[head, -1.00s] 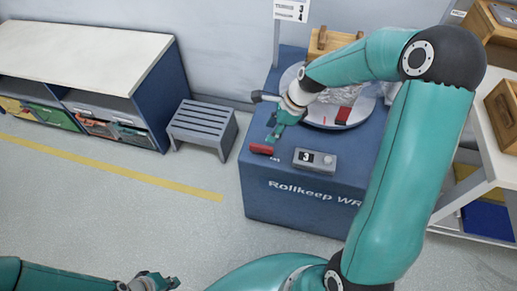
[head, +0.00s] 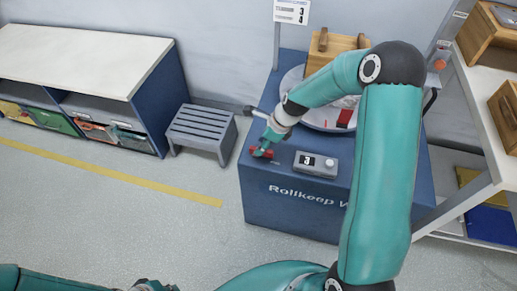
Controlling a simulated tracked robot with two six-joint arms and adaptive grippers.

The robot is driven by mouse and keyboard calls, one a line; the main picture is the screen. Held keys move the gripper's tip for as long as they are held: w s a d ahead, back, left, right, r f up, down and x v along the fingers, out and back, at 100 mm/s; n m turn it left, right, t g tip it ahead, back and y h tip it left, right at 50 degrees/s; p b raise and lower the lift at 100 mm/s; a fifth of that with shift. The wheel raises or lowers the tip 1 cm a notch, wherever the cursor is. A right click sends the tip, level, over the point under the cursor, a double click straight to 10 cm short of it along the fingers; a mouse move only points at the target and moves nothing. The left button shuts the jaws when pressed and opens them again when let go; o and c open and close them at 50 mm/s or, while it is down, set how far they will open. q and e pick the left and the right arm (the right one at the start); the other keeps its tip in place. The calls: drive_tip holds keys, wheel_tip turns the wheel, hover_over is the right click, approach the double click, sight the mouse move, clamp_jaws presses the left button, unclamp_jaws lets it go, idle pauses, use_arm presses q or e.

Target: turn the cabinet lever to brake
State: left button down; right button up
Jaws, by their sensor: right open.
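The blue cabinet (head: 262,203) marked "Rollkeep" stands right of centre in the head view. A small red lever handle (head: 257,151) lies on its top near the front left corner. My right gripper (head: 264,149) is open and right at the red handle, with its fingers partly covering it. I cannot tell whether they touch it. A grey box with a display reading 3 (head: 315,164) sits to the right of the handle. My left gripper (head: 155,284) is low at the bottom edge, away from the cabinet, and too cut off to read.
A grey step stool (head: 202,128) stands left of the cabinet. Shelving with wooden boxes (head: 510,112) is at right. Floor in front is clear.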

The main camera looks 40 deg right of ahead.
drive_tip(key=shift+x, duration=1.6)
clamp_jaws()
